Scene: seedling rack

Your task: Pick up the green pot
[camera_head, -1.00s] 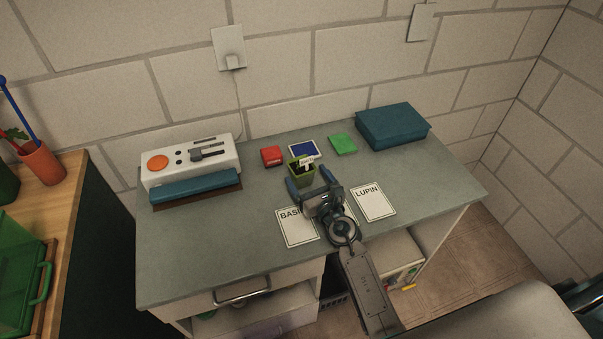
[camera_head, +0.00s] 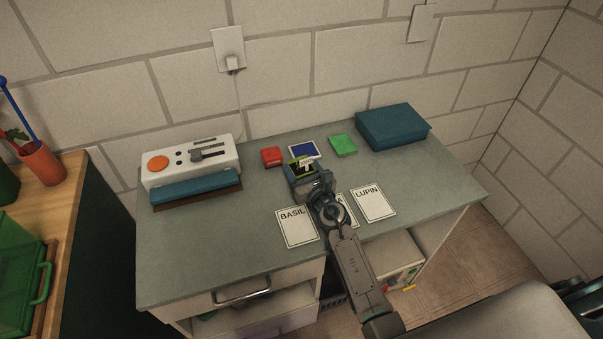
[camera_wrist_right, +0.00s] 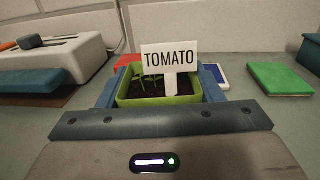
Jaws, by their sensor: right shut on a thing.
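The green pot (camera_wrist_right: 160,100) holds dark soil, small seedlings and a white tag reading TOMATO (camera_wrist_right: 168,60). In the head view only a bit of the green pot (camera_head: 292,162) and its tag show, with the rest hidden behind my gripper. My right gripper (camera_head: 302,172) is shut on the pot, with a blue finger on each side of it in the right wrist view (camera_wrist_right: 160,90). I cannot tell whether the pot is touching the desk. My left gripper is not in view.
A red block (camera_head: 272,156), a blue-and-white card (camera_head: 304,149) and a green block (camera_head: 343,145) lie behind the pot. BASIL (camera_head: 297,230) and LUPIN (camera_head: 374,204) cards lie in front, with another card partly hidden between them. A white device (camera_head: 190,160) stands left, a teal box (camera_head: 393,126) right.

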